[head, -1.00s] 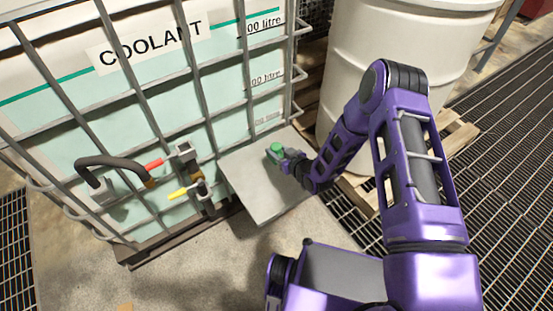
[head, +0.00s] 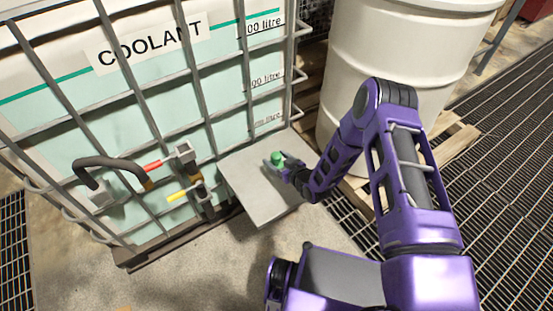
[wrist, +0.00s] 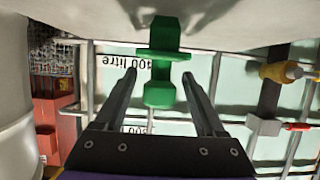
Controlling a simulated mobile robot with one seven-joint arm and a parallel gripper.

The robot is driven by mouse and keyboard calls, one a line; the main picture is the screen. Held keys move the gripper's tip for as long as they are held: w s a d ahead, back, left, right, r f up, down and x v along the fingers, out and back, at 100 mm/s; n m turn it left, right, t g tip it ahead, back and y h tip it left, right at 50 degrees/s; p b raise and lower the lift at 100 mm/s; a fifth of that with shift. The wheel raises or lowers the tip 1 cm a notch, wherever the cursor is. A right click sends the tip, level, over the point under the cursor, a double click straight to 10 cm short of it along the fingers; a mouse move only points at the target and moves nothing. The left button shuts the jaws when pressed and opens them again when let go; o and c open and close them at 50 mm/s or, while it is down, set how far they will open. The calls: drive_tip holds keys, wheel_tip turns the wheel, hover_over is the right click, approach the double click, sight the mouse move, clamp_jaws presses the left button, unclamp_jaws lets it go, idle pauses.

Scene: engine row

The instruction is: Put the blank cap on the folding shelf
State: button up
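The blank cap (head: 277,156) is green and stands on the folding shelf (head: 262,198), a flat grey plate beside the coolant tank. In the wrist view the green cap (wrist: 163,57) shows a narrow body with a wider flange, its far end against the grey shelf surface (wrist: 90,18) at the top of the picture. My gripper (head: 272,161) is at the cap. In the wrist view my gripper's two fingers (wrist: 159,76) are spread on either side of the cap, with a gap on both sides. Nothing is held between them.
The caged coolant tank (head: 110,100) rises behind and left of the shelf. Its valve with red and yellow handles (head: 185,170) sits just left of the shelf. A white drum (head: 385,45) on a wooden pallet (head: 455,140) stands to the right. The shelf's front part is bare.

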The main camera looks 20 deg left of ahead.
drive_tip(key=shift+r, duration=0.25)
drive_tip(key=p+v, duration=0.2)
drive_tip(key=v, duration=1)
drive_tip(key=shift+f, duration=0.1)
